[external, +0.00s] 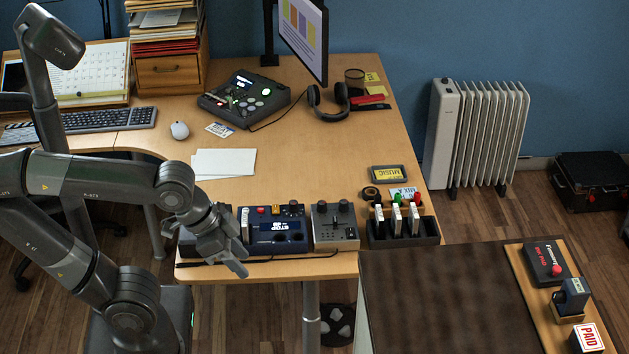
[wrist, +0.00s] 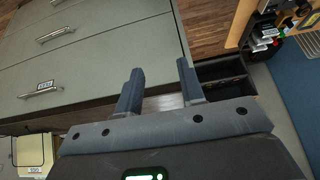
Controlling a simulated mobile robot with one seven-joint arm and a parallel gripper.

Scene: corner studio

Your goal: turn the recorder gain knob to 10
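The recorder (external: 262,246) appears to be the dark device with a lit blue display (external: 285,226) at the front of the desk. It has small coloured controls along its far edge. The gain knob is too small to identify. My gripper (external: 233,262) is at the recorder's left front, near the desk's front edge, and hides that part of the desk. Its tip points down and right. In the wrist view, the two fingers of my gripper (wrist: 160,84) stand apart with nothing between them. The recorder is not recognisable in that view.
A grey box with knobs (external: 335,238) and a black rack (external: 405,240) of white items stand right of the recorder. A cable (external: 300,258) runs along the desk's front edge. The wrist view shows a grey drawer cabinet (wrist: 95,60). The desk's middle is mostly clear.

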